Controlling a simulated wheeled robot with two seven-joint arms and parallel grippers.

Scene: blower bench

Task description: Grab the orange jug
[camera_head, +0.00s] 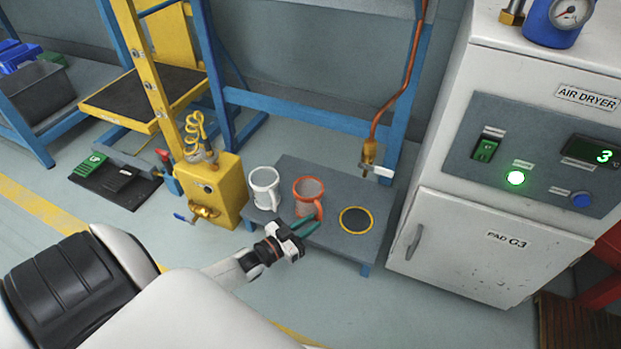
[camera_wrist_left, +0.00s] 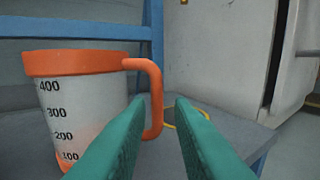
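The orange jug (camera_head: 309,196) stands upright on a low grey bench (camera_head: 345,185), to the right of a white jug (camera_head: 264,188). In the left wrist view the orange jug (camera_wrist_left: 85,105) has an orange rim, a clear body with black volume marks and an orange handle (camera_wrist_left: 156,90). My left gripper (camera_head: 307,226) is open, with green fingers, close in front of the jug on its handle side. In the left wrist view the handle shows at the gap between the fingertips (camera_wrist_left: 159,101); I cannot tell if it lies between them or just beyond. My right gripper is out of view.
A yellow box (camera_head: 208,188) with a coiled hose stands left of the bench. A yellow-ringed dark disc (camera_head: 356,220) lies right of the jug. A copper pipe (camera_head: 397,85) hangs behind. The white air dryer cabinet (camera_head: 480,245) stands to the right.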

